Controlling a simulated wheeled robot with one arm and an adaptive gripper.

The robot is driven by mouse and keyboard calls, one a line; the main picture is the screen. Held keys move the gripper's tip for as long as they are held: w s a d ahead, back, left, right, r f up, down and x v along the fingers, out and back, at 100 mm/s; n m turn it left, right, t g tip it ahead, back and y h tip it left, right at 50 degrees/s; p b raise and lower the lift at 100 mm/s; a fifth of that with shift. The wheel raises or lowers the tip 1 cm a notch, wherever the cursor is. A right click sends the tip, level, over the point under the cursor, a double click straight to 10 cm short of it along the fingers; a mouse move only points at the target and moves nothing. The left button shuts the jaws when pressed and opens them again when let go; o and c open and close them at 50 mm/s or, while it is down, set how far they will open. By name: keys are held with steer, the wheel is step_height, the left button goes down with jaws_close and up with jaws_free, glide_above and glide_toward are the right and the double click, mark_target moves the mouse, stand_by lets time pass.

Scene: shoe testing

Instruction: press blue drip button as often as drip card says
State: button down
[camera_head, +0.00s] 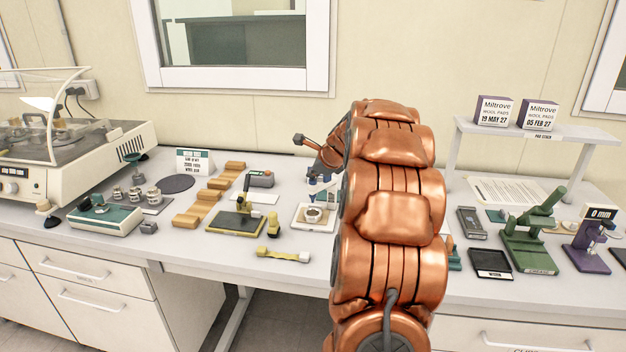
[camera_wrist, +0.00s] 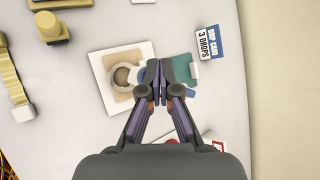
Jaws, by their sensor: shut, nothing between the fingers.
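In the wrist view, the drip card (camera_wrist: 208,43) stands with "3 DROPS" on its white part and a blue part beside it. A teal dripper base (camera_wrist: 181,68) lies under my gripper (camera_wrist: 161,68), which is shut and empty, fingertips over it. A bit of blue shows just left of the fingertips; the blue button itself is not clearly seen and may be hidden by them. I cannot tell whether the fingertips touch it. A round ring-like dish (camera_wrist: 124,76) sits on a pale square pad (camera_wrist: 101,60) left of the fingertips. In the head view, the blue dripper (camera_head: 317,189) is partly hidden by my arm.
In the head view, a yellow-black press (camera_head: 238,222), a yellow bar-shaped tool (camera_head: 284,255) and tan blocks (camera_head: 212,196) stand left of the dripper. Right of my arm are a green stand (camera_head: 529,243) and a purple gauge (camera_head: 587,246). The front bench strip is mostly clear.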

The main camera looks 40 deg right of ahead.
mark_target(314, 181)
steer(key=shift+f, duration=0.2)
steer(key=shift+r, duration=0.1)
stand_by(0.4)
steer(key=shift+r+p, duration=0.8)
steer(key=shift+p, duration=0.3)
step_height(314, 181, up, 5)
steer(key=p, duration=0.5)
stand_by(1.5)
